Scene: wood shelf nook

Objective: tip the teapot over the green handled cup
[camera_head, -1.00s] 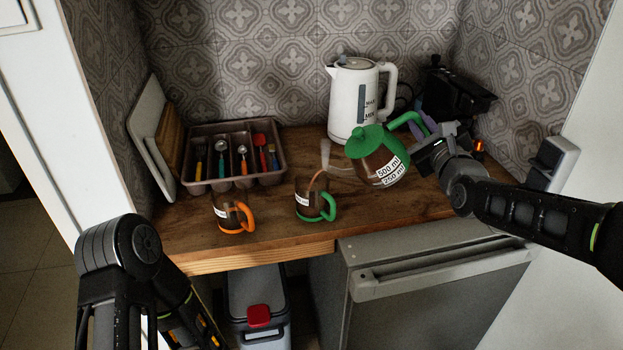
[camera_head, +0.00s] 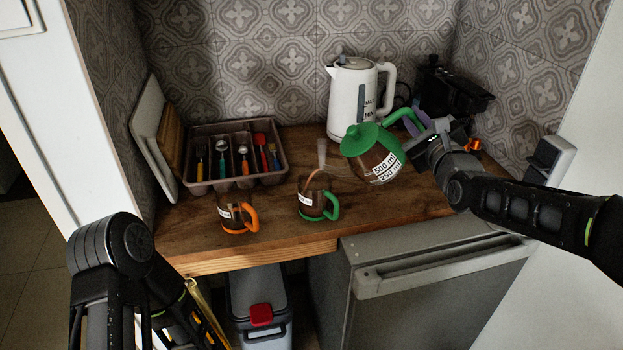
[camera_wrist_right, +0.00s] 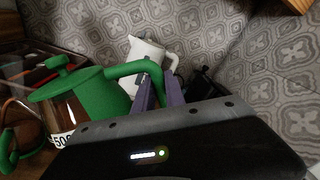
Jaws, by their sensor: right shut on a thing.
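The teapot (camera_head: 376,160) has a green lid and handle and a glass body with brown liquid. It is tilted left above the counter, its spout toward the green handled cup (camera_head: 313,201). A thin brown stream runs down into that cup, which stands upright. My right gripper (camera_head: 424,124) is shut on the teapot's green handle; in the right wrist view its purple fingers (camera_wrist_right: 158,92) are at the handle beside the teapot (camera_wrist_right: 85,98). My left arm comes in at the lower left of the head view; its gripper's fingertips are not seen.
An orange handled cup (camera_head: 234,214) stands left of the green one. A cutlery tray (camera_head: 199,187) is behind them. A white kettle (camera_head: 346,100) stands at the back, with a dark appliance (camera_head: 455,92) to its right. The counter's front right part (camera_head: 400,209) is clear.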

